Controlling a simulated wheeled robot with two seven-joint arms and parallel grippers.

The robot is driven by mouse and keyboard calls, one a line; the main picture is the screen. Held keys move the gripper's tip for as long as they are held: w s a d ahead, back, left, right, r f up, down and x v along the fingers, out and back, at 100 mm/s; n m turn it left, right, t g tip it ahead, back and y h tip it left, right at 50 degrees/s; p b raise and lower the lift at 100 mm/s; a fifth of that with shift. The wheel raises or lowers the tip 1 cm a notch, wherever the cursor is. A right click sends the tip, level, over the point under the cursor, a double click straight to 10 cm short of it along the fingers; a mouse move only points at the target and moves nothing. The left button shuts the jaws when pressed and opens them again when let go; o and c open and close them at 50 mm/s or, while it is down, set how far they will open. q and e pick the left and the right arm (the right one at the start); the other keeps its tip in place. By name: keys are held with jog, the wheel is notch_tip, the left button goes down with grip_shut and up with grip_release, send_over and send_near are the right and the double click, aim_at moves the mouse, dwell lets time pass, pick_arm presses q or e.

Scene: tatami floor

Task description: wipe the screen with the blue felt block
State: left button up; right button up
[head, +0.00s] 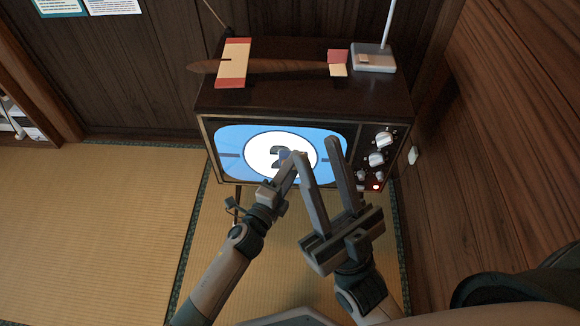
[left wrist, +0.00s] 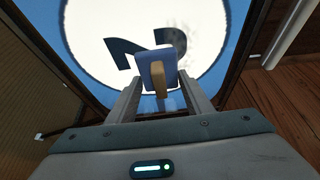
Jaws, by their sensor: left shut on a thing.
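The television screen (head: 240,150) is lit pale blue, with a white disc and a dark 2. It also fills the top of the left wrist view (left wrist: 95,25), where a grey smudge shows by the 2. My left gripper (head: 284,172) is in front of the screen's lower middle, shut on the blue felt block (left wrist: 151,66) by its tan handle (left wrist: 159,80). The block faces the screen close up; I cannot tell if it touches. My right gripper (head: 318,148) is open and empty, right of the left one, its fingers covering part of the screen.
The dark wooden television cabinet (head: 290,100) has knobs (head: 377,158) right of the screen. A wooden wall stands close at right. Tatami (head: 90,235) is clear at left.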

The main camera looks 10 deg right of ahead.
pick_arm(q)
jog(key=shift+s+d, duration=0.2)
jog(key=shift+d, duration=0.65)
jog(key=shift+s+d, duration=0.2)
jog(key=shift+d, duration=0.6)
jog(key=shift+r, duration=0.2)
jog(key=shift+s+r+p, duration=0.1)
jog(key=shift+r+p, duration=0.8)
jog(key=shift+a, duration=0.15)
jog(key=shift+w+a+p, duration=0.2)
jog(key=shift+w+a, duration=0.15)
jog(key=shift+a, duration=0.4)
jog(key=shift+w+a+p, duration=0.15)
jog(key=shift+w+a, duration=0.2)
jog(key=shift+a, duration=0.4)
